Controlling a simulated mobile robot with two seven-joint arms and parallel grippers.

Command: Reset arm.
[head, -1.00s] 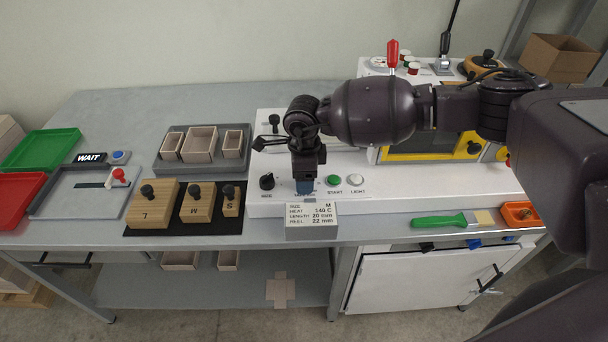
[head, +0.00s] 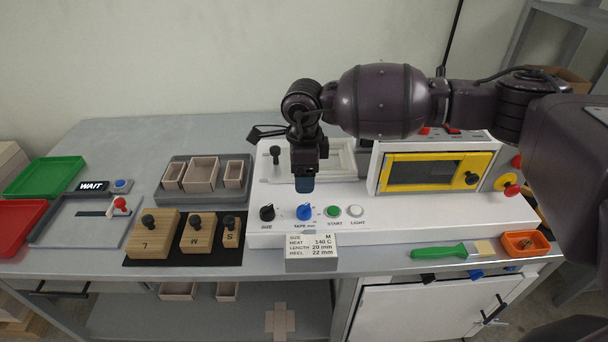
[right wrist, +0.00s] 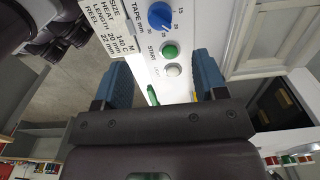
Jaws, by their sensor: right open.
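My right arm reaches in from the right in the head view. Its gripper (head: 304,184) points down above the white machine's (head: 400,212) control panel, just behind the blue TAPE mm knob (head: 305,212) and apart from it. In the right wrist view the two blue fingers of the right gripper (right wrist: 160,85) are spread wide with nothing between them but the panel beyond. The blue knob (right wrist: 160,15), green START button (right wrist: 169,51) and white LIGHT button (right wrist: 173,70) show there too. My left gripper is not in view.
A spec card (head: 311,252) stands at the machine's front edge. Wooden blocks (head: 152,233) marked L, M and S stand on a black mat at left. A grey tray (head: 205,190) holds several small boxes. A green-handled brush (head: 438,252) and orange tray (head: 526,244) lie at right.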

